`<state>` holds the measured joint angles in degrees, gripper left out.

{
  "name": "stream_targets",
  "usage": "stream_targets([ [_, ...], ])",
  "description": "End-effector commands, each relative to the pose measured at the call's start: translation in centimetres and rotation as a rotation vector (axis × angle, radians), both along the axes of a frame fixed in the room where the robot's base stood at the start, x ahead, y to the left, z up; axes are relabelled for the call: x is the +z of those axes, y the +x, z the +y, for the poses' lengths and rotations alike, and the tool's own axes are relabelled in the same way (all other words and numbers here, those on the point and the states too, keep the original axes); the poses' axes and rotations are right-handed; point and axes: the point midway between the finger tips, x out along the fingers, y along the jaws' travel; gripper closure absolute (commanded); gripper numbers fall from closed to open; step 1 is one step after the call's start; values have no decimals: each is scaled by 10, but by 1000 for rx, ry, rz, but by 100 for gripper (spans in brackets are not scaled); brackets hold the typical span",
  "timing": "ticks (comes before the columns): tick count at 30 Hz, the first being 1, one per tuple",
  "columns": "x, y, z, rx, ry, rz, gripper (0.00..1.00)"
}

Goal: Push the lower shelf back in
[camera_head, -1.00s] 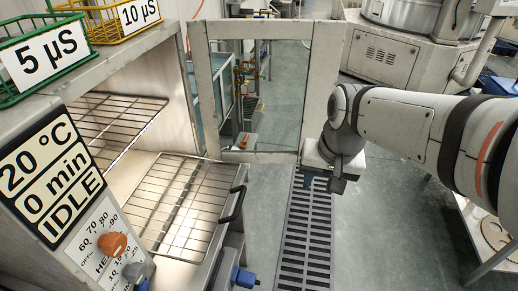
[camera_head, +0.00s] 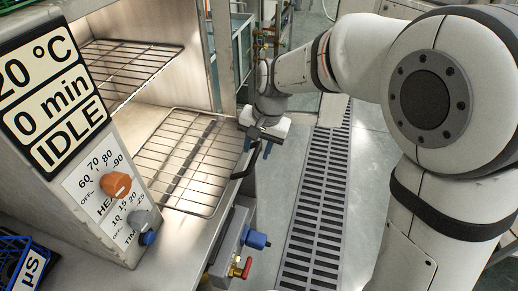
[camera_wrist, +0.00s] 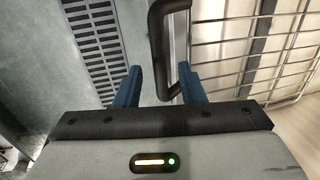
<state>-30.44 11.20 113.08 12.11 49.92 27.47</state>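The lower shelf (camera_head: 187,158) is a wire rack in the lower part of the bright metal cabinet, sticking out toward the right in the head view. Its wires also show at the right of the wrist view (camera_wrist: 235,45). A black bar handle (camera_head: 248,164) stands at the shelf's outer edge; it also shows in the wrist view (camera_wrist: 156,45). My gripper (camera_head: 258,142) is at the handle's far end. In the wrist view its two blue fingers (camera_wrist: 160,84) are apart, with the handle's end between them, nearer the right finger. Contact cannot be told.
An upper wire rack (camera_head: 125,62) sits inside the cabinet. The control panel (camera_head: 80,130) reads 20 °C, 0 min, IDLE. Blue (camera_head: 257,240) and red (camera_head: 241,268) valve knobs stick out below the shelf. A floor grate (camera_head: 322,190) runs through clear floor to the right.

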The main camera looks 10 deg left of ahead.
Motion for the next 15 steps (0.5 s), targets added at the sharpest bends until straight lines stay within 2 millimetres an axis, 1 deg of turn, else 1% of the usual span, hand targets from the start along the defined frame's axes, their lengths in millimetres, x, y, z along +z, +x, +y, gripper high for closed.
stream_targets([
  [3,-7,0,1,1,0,0,64],
  [11,-8,0,1,0,0,-1,64],
  [15,-7,0,1,0,0,-1,75],
])
